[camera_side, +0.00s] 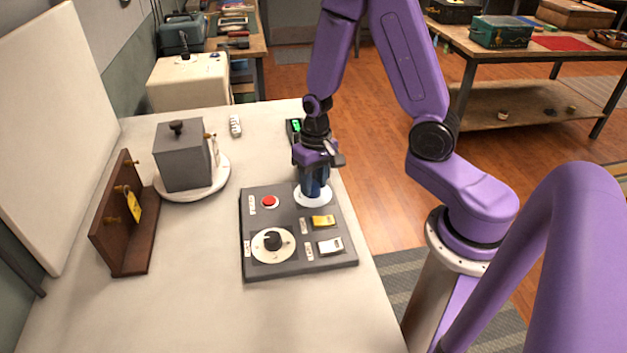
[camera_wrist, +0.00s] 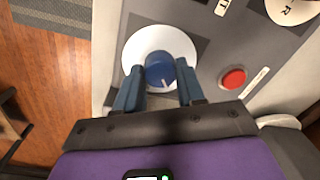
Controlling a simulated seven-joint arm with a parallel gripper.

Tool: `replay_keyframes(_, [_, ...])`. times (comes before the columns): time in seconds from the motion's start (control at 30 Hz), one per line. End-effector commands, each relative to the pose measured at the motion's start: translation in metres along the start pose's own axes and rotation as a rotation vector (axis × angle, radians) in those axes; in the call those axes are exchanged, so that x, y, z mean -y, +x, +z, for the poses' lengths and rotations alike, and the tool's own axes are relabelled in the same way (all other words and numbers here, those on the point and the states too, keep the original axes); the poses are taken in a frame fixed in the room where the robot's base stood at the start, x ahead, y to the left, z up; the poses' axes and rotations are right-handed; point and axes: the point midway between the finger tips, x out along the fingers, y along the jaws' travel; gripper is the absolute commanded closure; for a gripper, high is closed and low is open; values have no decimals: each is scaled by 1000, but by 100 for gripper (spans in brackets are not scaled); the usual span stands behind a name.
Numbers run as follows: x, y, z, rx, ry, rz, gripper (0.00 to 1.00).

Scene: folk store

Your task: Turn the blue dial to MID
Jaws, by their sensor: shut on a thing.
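The blue dial (camera_wrist: 158,73) sits on a round white plate (camera_wrist: 137,46) on the grey control panel (camera_side: 284,203). In the wrist view my gripper (camera_wrist: 161,72) has its two blue fingers on either side of the dial, shut on it. A short pale mark shows on the dial's edge toward my gripper. No MID label is readable around the dial. In the side view my gripper (camera_side: 314,187) points down over the panel's far right corner, and its fingers mostly hide the dial there. The white plate (camera_side: 313,203) shows below the fingers.
The panel also has a red button (camera_side: 270,202), a black knob (camera_side: 272,241) on a white disc, a yellow switch (camera_side: 323,221) and a white switch (camera_side: 330,246). A grey box (camera_side: 183,160) and a wooden stand with a yellow padlock (camera_side: 133,207) are left. The table front is clear.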

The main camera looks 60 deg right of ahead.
Motion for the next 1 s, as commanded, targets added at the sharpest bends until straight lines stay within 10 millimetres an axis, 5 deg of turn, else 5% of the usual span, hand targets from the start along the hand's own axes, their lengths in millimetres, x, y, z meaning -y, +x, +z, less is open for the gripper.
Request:
replay_keyframes(0.1, [0, 0, 0, -2, -1, -1, 92])
replay_keyframes(0.13, [0, 0, 0, -2, -1, -1, 58])
replay_keyframes(0.2, [0, 0, 0, -2, -1, -1, 36])
replay_keyframes(0.63, [1, -5, -1, -2, -1, -2, 36])
replay_keyframes(1.0, [1, -49, -2, -7, -2, -4, 36])
